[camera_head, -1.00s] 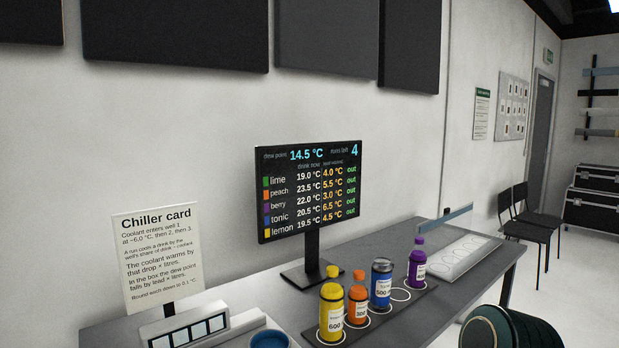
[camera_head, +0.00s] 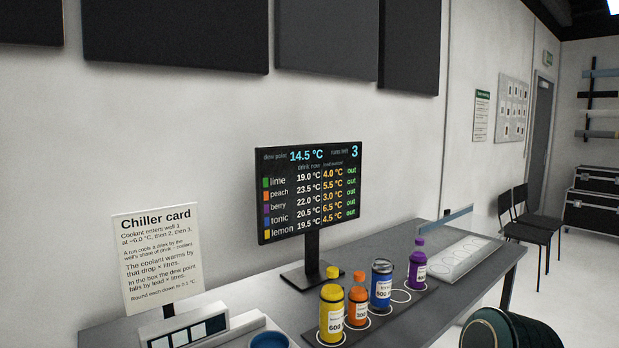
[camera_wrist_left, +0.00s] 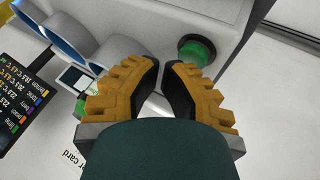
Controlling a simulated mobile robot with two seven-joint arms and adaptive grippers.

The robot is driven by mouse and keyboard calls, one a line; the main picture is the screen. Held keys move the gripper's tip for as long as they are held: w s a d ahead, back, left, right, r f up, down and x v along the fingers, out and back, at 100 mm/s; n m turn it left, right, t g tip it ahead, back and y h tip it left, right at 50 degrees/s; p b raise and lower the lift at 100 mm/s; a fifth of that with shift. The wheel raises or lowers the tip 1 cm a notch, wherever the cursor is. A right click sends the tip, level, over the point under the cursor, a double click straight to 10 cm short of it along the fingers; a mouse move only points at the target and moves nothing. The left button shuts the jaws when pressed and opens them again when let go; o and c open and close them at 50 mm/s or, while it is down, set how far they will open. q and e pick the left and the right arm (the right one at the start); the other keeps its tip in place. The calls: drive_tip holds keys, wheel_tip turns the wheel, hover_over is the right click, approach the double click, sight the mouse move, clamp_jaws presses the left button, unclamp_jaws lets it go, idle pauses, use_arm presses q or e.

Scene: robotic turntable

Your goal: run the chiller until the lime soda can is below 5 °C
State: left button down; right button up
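The lime soda can is not visible in either view. The screen (camera_head: 310,192) lists lime at 19.0 °C with 4.0 °C beside it and "out"; it shows dew point 14.5 °C and runs left 3. The chiller's white housing (camera_head: 185,322) shows at the lower left, with a blue-rimmed well (camera_head: 268,341). In the left wrist view, my left gripper (camera_wrist_left: 161,65) is empty, its fingertips almost together, near a green button (camera_wrist_left: 197,50) on a grey panel. Contact with the button cannot be told. My right gripper is out of view.
A rack (camera_head: 412,302) holds a yellow bottle (camera_head: 332,318), an orange bottle (camera_head: 357,303), a blue bottle (camera_head: 381,286) and a purple bottle (camera_head: 417,262), with an empty ring between blue and purple. The chiller card (camera_head: 158,255) stands behind the housing. A white tray (camera_head: 460,262) lies farther right.

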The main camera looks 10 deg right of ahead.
use_arm(q)
drive_tip(key=shift+r, duration=0.3)
wheel_tip(320, 180, up, 6)
drive_tip(key=p, duration=0.5)
drive_tip(key=shift+f+p, duration=0.1)
drive_tip(key=shift+p, duration=0.3)
idle(0.3)
